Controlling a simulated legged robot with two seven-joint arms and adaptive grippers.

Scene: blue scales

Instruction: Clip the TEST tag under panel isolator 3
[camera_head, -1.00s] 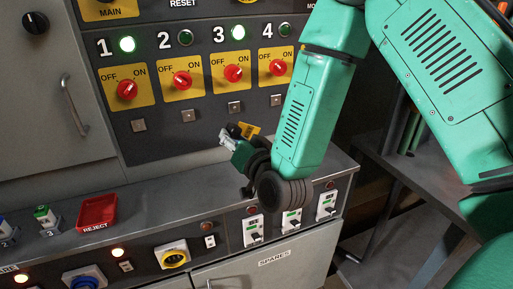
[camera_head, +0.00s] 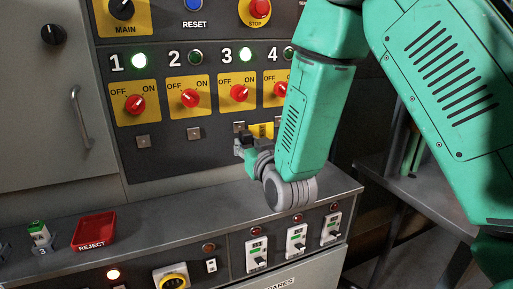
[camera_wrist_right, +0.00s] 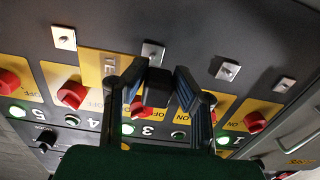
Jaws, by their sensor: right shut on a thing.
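The yellow tag (camera_head: 262,130) is in my right gripper (camera_head: 245,148), just in front of the panel below isolators 3 and 4. In the wrist view, which looks upside down, the tag (camera_wrist_right: 100,66) shows the letters "TE" left of the fingers. My right gripper (camera_wrist_right: 158,75) is shut around a dark block there. Isolator 3 (camera_head: 239,93) has a red knob, and its metal clip (camera_head: 239,127) is just above and left of the gripper. This clip (camera_wrist_right: 153,52) shows just beyond the fingertips. Whether tag and clip touch cannot be told. My left gripper is out of view.
Neighbouring clips (camera_head: 193,133) sit under the other isolators. The grey ledge (camera_head: 200,215) below holds a red REJECT tray (camera_head: 94,230) and a green-and-white piece (camera_head: 39,232). Small breaker modules (camera_head: 296,240) line its front. The ledge middle is clear.

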